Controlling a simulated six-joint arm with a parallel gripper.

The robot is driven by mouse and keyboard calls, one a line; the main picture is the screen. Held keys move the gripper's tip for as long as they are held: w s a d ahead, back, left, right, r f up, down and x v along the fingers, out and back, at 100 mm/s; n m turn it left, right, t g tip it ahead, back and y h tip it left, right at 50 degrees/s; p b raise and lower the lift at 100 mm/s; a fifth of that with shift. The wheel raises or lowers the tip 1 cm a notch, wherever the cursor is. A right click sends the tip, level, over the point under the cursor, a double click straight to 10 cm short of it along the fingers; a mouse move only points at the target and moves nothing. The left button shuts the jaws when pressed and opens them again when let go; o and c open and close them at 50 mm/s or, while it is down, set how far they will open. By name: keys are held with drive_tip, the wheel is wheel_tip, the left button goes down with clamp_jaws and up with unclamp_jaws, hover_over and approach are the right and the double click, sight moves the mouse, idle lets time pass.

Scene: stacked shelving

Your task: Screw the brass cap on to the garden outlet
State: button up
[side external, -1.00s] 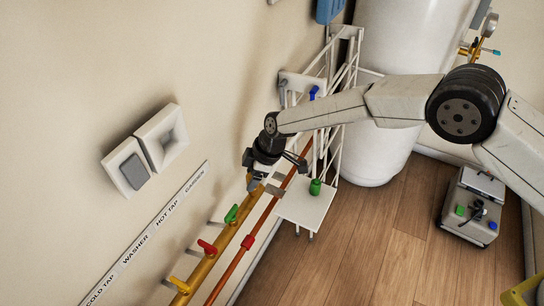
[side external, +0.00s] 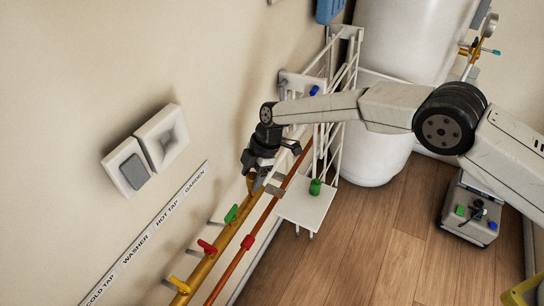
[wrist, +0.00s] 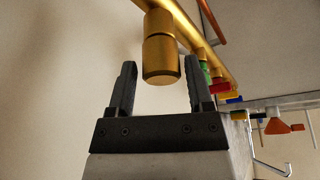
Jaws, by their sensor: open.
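The brass cap (wrist: 161,62) is a smooth gold cylinder at the lower end of the garden outlet (wrist: 158,22) in the wrist view. It looks in line with the outlet; how far it is threaded on I cannot tell. My gripper (wrist: 160,78) is open, with one dark finger on each side of the cap and a visible gap to both. In the side external view my gripper (side external: 262,186) is at the far end of the brass pipe (side external: 206,275), by the wall. There the gripper hides the cap.
Green (side external: 232,213), red (side external: 207,247) and yellow (side external: 179,285) tap handles line the pipe. A copper pipe with a red valve (side external: 247,243) runs alongside. A white shelf rack (side external: 303,212) holding a green item (side external: 316,187) stands close on the right.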

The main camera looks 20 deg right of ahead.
drive_tip(key=shift+n, duration=0.3)
drive_tip(key=shift+n+g+h, duration=0.4)
drive_tip(key=shift+n+g, duration=0.5)
drive_tip(key=shift+n, duration=1.2)
clamp_jaws()
drive_tip(key=shift+r, duration=0.1)
drive_tip(key=m+t, duration=0.1)
drive_tip(key=m, duration=0.2)
drive_tip(key=m+t+y, duration=0.1)
drive_tip(key=m, duration=0.2)
drive_tip(key=shift+a+r, duration=0.1)
drive_tip(key=m+t, duration=0.2)
drive_tip(key=m, duration=0.3)
drive_tip(key=shift+w, duration=0.1)
